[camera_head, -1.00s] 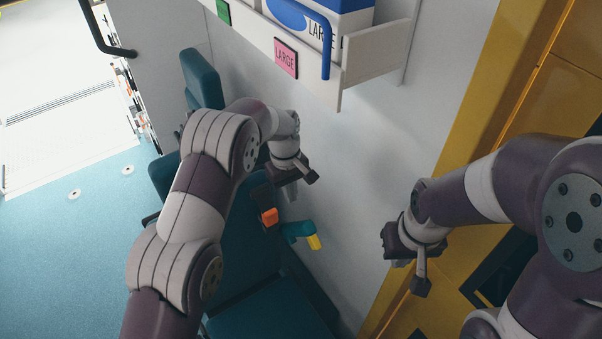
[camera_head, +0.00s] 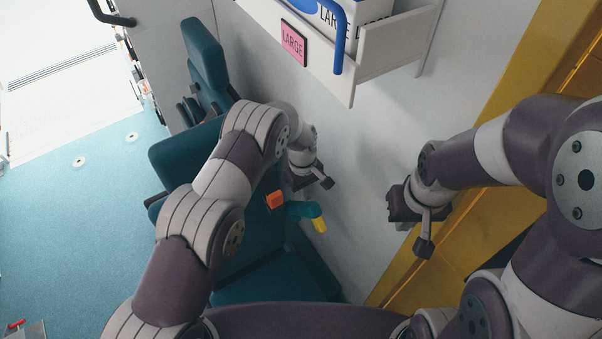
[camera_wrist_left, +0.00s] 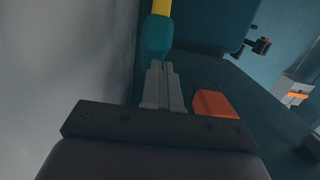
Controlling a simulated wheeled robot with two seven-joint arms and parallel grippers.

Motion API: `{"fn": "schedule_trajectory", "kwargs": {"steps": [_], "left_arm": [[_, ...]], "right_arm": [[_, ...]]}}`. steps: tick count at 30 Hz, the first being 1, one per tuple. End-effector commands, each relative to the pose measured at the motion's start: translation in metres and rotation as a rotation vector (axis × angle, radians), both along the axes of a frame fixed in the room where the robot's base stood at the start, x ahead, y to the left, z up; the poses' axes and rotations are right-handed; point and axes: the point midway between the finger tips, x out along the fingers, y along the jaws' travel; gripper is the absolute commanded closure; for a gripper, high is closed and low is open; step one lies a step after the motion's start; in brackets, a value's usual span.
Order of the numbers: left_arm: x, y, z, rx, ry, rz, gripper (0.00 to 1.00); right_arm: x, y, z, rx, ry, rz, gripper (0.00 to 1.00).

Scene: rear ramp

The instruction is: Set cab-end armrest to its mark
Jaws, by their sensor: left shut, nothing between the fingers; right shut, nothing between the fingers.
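A teal armrest (camera_head: 299,209) with a yellow tip (camera_head: 319,225) stands out from the near seat, beside the white wall. My left gripper (camera_head: 298,186) is just above it in the head view, its fingers partly hidden. In the left wrist view the closed fingers (camera_wrist_left: 163,85) point at the teal armrest (camera_wrist_left: 158,38), with nothing between them; I cannot tell whether they touch it. An orange piece (camera_head: 275,200) is left of the armrest; it also shows right of the fingers in the wrist view (camera_wrist_left: 212,104). My right gripper (camera_head: 403,222) is shut and empty near the wall. I see no clear mark.
Teal seats (camera_head: 183,152) stand along the wall at the left. A yellow panel (camera_head: 480,190) rises at the right. The blue floor (camera_head: 70,230) at the left is open.

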Motion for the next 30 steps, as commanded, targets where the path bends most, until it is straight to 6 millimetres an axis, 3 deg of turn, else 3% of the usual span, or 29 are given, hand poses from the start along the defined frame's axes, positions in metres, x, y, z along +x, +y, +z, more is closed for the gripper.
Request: {"fn": "schedule_trajectory", "kwargs": {"steps": [18, 25, 30], "left_arm": [[-0.01, -0.006, -0.008, 0.011, -0.018, -0.002, 1.0], [-0.034, -0.022, -0.026, 0.072, -0.107, -0.007, 1.0], [-0.06, -0.039, -0.053, 0.078, -0.117, -0.004, 1.0]], "right_arm": [[0.0, 0.0, 0.001, 0.0, 0.001, 0.0, 1.0], [0.0, 0.0, -0.012, 0.0, 0.001, 0.0, 1.0], [0.0, 0.0, -0.033, 0.0, 0.001, 0.0, 1.0]]}}
